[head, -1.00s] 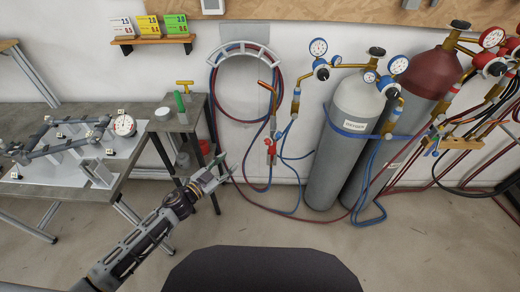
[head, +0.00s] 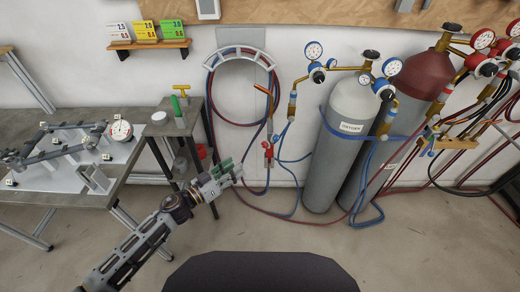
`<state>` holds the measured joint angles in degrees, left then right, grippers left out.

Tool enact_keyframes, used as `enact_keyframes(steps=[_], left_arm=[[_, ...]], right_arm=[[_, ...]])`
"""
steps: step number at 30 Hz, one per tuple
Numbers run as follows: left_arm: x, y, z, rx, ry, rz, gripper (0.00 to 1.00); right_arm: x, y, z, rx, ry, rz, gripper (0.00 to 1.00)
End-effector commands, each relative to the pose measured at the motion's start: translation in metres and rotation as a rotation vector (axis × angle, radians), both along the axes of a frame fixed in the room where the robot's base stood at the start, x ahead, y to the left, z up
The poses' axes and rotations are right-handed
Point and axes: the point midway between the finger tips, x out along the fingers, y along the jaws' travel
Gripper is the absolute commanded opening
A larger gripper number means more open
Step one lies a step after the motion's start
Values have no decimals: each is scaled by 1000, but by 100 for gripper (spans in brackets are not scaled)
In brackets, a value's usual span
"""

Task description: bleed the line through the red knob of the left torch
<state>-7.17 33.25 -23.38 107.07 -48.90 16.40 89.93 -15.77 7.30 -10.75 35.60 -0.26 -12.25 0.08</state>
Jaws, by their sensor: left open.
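The left torch (head: 270,108) hangs upright on the wall, just right of the coiled hoses, with a copper-coloured upper part. A red knob or valve (head: 268,152) shows at its lower end, close to the red and blue hoses; its fine shape is too small to tell. My left gripper (head: 232,171) is open and empty, with greenish finger pads showing. In the picture it is below and left of the red knob, apart from it, in front of the hanging hoses. My right gripper is not in view.
A workbench (head: 60,196) with a frame jig and a small side table (head: 160,128) stand at the left. A grey oxygen cylinder (head: 338,165) and a red-topped cylinder (head: 425,80) stand at the right. Loose hoses (head: 285,217) loop to the floor. The front floor is clear.

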Motion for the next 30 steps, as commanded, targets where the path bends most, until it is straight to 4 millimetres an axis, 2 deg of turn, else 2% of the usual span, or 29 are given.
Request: enact_keyframes(steps=[13,23,30], left_arm=[[4,-3,0,1,-2,1,44],[20,-19,1,1,-4,0,44],[36,-35,0,1,-2,0,44]], right_arm=[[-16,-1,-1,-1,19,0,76],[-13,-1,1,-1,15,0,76],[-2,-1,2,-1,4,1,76]])
